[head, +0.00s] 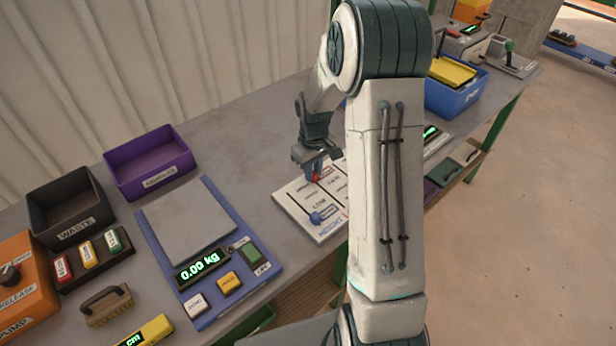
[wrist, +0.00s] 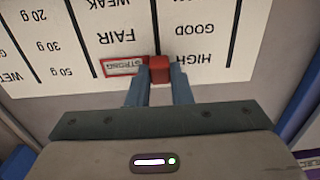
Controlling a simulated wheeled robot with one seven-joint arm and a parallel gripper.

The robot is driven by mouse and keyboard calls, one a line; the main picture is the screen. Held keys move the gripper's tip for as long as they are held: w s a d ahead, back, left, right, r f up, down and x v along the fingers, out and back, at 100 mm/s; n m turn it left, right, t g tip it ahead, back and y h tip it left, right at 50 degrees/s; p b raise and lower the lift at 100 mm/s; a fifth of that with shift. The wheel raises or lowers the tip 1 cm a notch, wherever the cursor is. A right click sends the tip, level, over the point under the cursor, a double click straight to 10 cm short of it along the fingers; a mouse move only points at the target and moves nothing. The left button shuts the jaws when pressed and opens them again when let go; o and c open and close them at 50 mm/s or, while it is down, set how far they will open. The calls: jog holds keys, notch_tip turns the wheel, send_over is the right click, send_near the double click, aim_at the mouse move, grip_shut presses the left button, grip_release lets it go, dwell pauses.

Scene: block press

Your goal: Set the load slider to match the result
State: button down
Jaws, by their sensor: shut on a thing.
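The white slider board (head: 296,212) lies on the table, partly hidden behind my arm in the head view. In the wrist view the board (wrist: 65,20) appears upside down, with printed words and weights in columns. My gripper (wrist: 160,80) is shut on a red slider knob (wrist: 159,68), one finger on each side. A red frame (wrist: 124,66) beside the knob surrounds the word STRONG, just past FAIR in that column. In the head view my gripper (head: 315,174) is at the board's far part. A blue slider (head: 324,215) sits near LOW. I cannot tell which slider is for load.
A blue scale (head: 228,292) reading 0.00 kg stands left of the board. Purple (head: 150,163) and black WASTE (head: 70,207) bins are further left. A blue crate (head: 455,98) is at the back right. Grey table is bare between scale and board.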

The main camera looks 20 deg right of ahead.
jog(key=shift+w+r, duration=0.15)
jog(key=shift+w, duration=0.05)
jog(key=c, duration=1.3)
grip_release()
notch_tip(320, 180, up, 14)
jog(key=shift+f+b, duration=0.15)
jog(key=shift+b, duration=0.55)
